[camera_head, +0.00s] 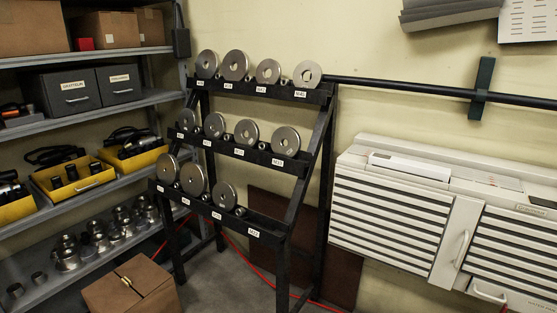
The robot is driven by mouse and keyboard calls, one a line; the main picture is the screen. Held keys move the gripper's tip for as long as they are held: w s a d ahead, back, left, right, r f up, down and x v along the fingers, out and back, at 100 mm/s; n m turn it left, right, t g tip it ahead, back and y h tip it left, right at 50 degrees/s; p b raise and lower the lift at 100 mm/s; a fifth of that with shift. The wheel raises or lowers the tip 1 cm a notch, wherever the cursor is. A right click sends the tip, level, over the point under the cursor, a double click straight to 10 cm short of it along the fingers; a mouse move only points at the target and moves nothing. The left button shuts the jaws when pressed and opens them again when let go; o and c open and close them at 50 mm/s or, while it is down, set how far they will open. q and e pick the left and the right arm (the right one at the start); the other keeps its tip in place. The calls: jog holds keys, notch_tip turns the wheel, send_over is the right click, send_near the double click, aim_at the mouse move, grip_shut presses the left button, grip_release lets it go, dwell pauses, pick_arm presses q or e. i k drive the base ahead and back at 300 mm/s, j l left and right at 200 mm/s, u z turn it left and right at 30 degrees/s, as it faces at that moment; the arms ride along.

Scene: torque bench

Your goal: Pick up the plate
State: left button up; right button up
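Several round grey metal plates with centre holes stand upright on a black three-tier rack (262,152). The top tier holds plates such as the large one (234,65) and the rightmost one (307,74). The middle tier has a large plate (286,141) at its right end. The bottom tier has a plate (224,196) at its right end. White labels mark the tier fronts. I cannot tell which plate the task names. Neither of my grippers shows in this view.
Grey shelves (110,107) at the left hold boxes, yellow bins (74,182) and metal fittings. A cardboard box (131,288) stands on the floor before the rack. A black bar (425,94) runs along the wall. A white slatted unit (394,210) is at the right.

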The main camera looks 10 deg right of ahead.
aim_at(291, 135)
jog(key=i+z, duration=0.2)
jog(key=i, duration=0.25)
jog(key=i+j+z, duration=0.25)
jog(key=i, duration=0.2)
jog(key=i+j+z, duration=0.2)
jog(key=i, duration=0.25)
